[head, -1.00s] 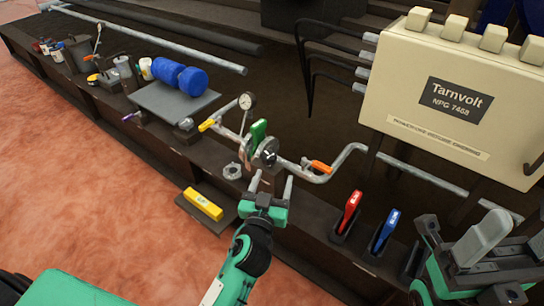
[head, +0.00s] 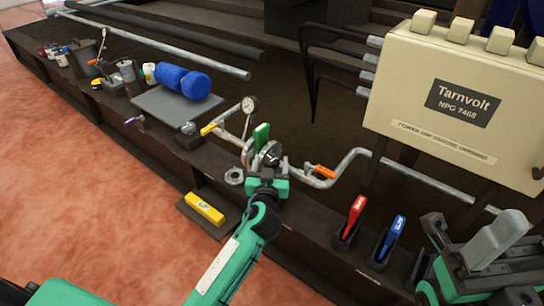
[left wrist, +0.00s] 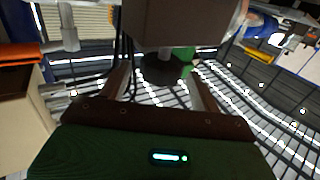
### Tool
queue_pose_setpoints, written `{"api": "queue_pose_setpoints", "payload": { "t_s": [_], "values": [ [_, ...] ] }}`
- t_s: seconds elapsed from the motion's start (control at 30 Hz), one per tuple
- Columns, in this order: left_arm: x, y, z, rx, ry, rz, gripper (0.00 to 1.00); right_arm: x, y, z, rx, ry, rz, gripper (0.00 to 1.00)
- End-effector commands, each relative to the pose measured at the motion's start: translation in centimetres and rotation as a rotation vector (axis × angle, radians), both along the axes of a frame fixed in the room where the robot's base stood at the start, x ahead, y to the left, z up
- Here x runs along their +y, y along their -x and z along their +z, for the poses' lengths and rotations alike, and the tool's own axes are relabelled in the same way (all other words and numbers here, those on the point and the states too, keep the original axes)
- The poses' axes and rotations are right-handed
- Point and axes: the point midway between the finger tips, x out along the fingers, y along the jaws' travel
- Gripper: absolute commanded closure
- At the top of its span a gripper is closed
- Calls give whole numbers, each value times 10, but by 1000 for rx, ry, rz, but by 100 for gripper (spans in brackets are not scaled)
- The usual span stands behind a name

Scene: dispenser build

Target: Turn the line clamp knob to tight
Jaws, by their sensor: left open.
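A dark round knob (head: 270,153) sits on the grey pipe line, just right of an upright green lever (head: 261,135). I take it for the line clamp knob. My left gripper (head: 268,168) is open, with its fingers reaching up to the knob from the near side. In the left wrist view, a dark round part (left wrist: 165,70) shows between the spread fingers, with a bit of green beside it. Whether the fingers touch the knob I cannot tell. The knob's marking is not readable. My right gripper (head: 480,240) is at the lower right, its jaw state unclear.
A gauge (head: 249,104), a yellow handle (head: 208,129) and an orange handle (head: 325,171) are along the pipe. Red (head: 354,212) and blue (head: 393,233) handles stand on the ledge to the right. A cream Tarnvolt box (head: 430,95) stands behind. A yellow block (head: 204,208) lies in front.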

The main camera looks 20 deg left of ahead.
Motion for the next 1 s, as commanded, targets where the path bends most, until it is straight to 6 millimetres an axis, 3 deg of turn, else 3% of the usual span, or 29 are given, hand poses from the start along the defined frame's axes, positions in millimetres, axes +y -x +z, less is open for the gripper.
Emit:
{"api": "queue_pose_setpoints", "payload": {
  "t_s": [0.3,0.67,0.9,1.0],
  "values": [
    [7,-33,0,0,0,1,36,4,-1,3,-16,-3,13,31],
    [8,-37,0,0,0,1,36,4,0,6,-22,-8,13,31],
    [8,-37,0,0,0,0,79,3,0,5,-22,-9,13,31],
    [8,-37,0,0,0,0,81,3,0,5,-22,-9,13,31]
  ]
}}
